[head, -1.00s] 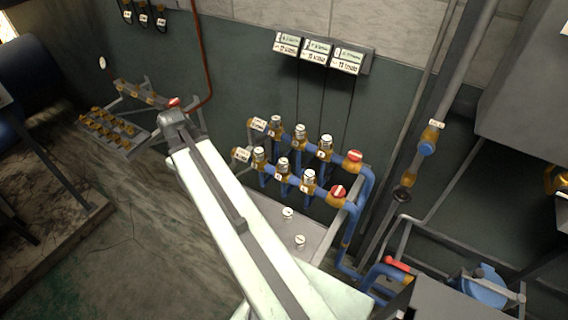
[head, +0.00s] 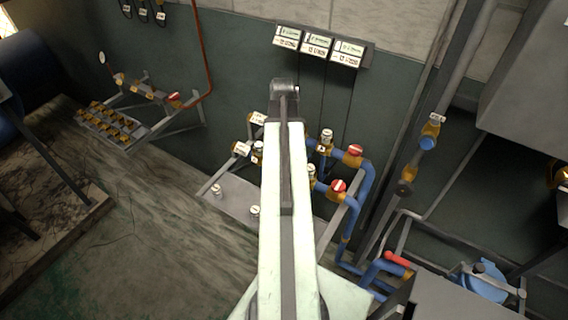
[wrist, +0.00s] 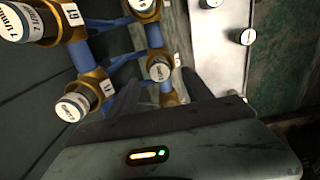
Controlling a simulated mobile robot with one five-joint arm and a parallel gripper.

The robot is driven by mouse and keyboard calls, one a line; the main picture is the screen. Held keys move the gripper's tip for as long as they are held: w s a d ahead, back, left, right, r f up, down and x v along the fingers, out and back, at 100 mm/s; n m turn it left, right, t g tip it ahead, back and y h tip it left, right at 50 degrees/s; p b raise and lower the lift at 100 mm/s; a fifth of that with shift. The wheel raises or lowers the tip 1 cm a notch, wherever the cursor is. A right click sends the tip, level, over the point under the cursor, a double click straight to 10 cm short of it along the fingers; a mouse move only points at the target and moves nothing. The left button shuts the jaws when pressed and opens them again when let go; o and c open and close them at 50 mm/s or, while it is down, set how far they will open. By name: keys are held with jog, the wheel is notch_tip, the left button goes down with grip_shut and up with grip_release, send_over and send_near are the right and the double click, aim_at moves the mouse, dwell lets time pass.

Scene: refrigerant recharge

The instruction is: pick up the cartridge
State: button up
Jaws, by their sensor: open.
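Several cartridges with white round caps stand in brass sockets on blue pipes. In the head view some show beside my arm (head: 258,147), (head: 326,137); my arm hides others. In the wrist view one capped cartridge (wrist: 160,70) lies ahead between the dark fingers of my gripper (wrist: 160,88). The fingers are spread apart and nothing is seen held. Other cartridges (wrist: 72,107) are at the left and top. White-capped pieces (head: 216,190) also stand on a pale shelf (head: 235,203). Which cartridge is meant cannot be told.
Three labelled boxes (head: 318,45) hang on the wall above, with thin cables running down. A rack with brass fittings (head: 112,120) stands at the left. The floor (head: 150,240) at the lower left is clear.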

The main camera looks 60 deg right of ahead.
notch_tip(320, 180, down, 5)
jog(key=b, duration=0.5)
jog(key=shift+s+f, duration=0.1)
jog(key=shift+f, duration=0.1)
jog(key=shift+r, duration=0.2)
grip_shut()
